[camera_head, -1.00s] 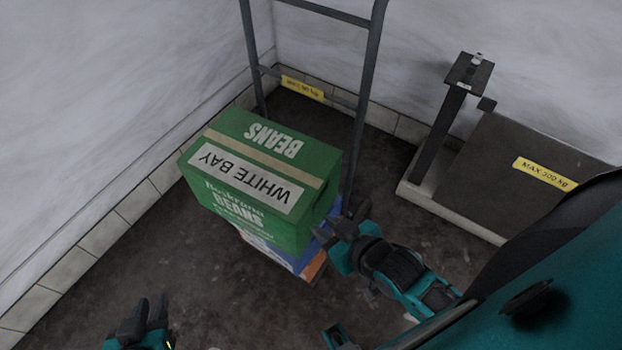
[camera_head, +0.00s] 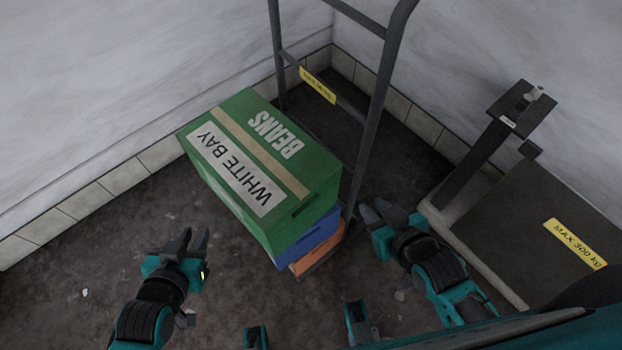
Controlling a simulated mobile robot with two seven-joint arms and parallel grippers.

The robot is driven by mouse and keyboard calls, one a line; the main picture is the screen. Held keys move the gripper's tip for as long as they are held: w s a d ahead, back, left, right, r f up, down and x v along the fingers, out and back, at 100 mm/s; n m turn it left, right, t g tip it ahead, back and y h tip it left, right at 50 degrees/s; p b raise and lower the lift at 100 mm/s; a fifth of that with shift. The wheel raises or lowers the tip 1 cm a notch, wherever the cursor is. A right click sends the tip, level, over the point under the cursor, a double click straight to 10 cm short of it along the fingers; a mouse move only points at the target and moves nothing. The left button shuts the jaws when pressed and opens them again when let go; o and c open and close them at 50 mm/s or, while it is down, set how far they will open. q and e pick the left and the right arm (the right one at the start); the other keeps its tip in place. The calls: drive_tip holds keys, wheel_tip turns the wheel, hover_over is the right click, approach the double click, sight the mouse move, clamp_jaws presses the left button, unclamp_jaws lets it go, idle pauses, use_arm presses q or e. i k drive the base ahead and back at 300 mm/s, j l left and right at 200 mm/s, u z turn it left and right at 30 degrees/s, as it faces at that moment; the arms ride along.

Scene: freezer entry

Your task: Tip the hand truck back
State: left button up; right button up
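The hand truck (camera_head: 377,100) is a grey tubular frame with crossbars and a yellow label, standing by the corner behind a stack of boxes. The stack has a green beans box (camera_head: 262,165) on top, a blue box (camera_head: 312,238) under it and an orange box (camera_head: 318,256) at the bottom. The truck's foot is hidden by the stack. My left gripper (camera_head: 191,240) is open and empty, in front of the stack's left side and apart from the truck. My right gripper (camera_head: 379,213) is open and empty, just right of the stack, near the right upright's lower part; contact is unclear.
A platform scale (camera_head: 510,235) with a post and a yellow "MAX 300 kg" label (camera_head: 575,244) stands close on the right. White walls (camera_head: 130,70) with a tiled skirting meet behind the truck. The dark floor (camera_head: 90,260) at the left and front is clear.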

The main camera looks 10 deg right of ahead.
sight(393, 36)
drive_tip(key=i+l+u, duration=0.1)
drive_tip(key=l, duration=0.55)
drive_tip(key=l+u, duration=0.4)
drive_tip(key=l, duration=0.25)
drive_tip(key=k, duration=0.05)
